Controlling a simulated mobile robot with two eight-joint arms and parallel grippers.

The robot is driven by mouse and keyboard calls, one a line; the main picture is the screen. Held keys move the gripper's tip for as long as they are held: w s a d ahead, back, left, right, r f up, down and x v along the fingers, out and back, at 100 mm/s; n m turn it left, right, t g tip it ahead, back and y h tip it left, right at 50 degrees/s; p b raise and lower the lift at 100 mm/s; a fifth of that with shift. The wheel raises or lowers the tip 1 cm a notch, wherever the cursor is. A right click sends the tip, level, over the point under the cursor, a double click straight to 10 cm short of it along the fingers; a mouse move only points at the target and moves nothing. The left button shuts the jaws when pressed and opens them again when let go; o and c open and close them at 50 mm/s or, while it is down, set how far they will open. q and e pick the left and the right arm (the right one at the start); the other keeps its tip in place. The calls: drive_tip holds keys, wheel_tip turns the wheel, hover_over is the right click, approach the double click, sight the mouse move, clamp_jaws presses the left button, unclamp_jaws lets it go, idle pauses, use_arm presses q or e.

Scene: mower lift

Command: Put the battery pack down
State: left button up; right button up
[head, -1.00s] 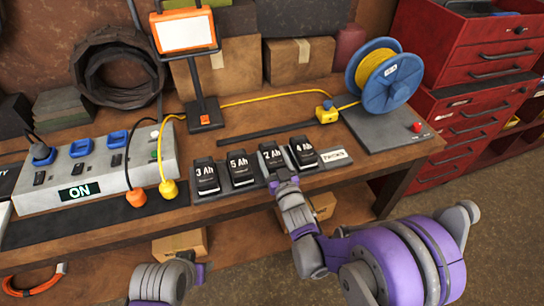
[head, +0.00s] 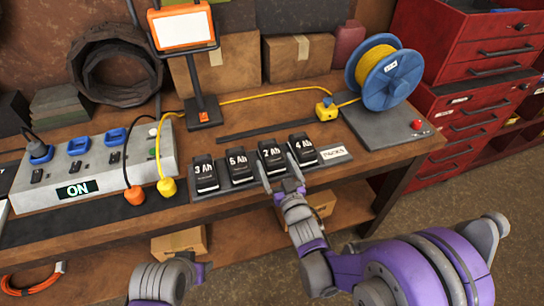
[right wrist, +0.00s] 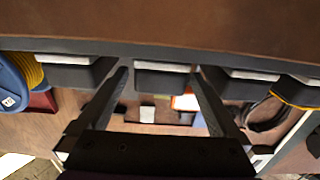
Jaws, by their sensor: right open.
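Several black battery packs stand in a row on a dark strip on the workbench in the head view, marked 3 Ah (head: 205,175), 5 Ah (head: 239,167), 2 Ah (head: 272,158) and 4 Ah (head: 303,150). My right gripper (head: 279,166) is open at the front of the 2 Ah pack, one finger toward each side of it. In the right wrist view, a pack (right wrist: 160,80) lies between the two spread fingers, with a gap on each side. Only a little of my left arm's end (head: 203,272) shows at the bottom; its jaws cannot be made out.
A charger panel (head: 120,170) with blue sockets and an ON display stands left of the packs. A work lamp (head: 184,30) stands behind. A cable reel (head: 390,75) sits on a grey base at right. A PACKS label (head: 334,153) lies right of the row.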

drive_tip(key=v, duration=0.6)
drive_tip(key=shift+s+b, duration=0.15)
drive_tip(key=shift+b, duration=0.15)
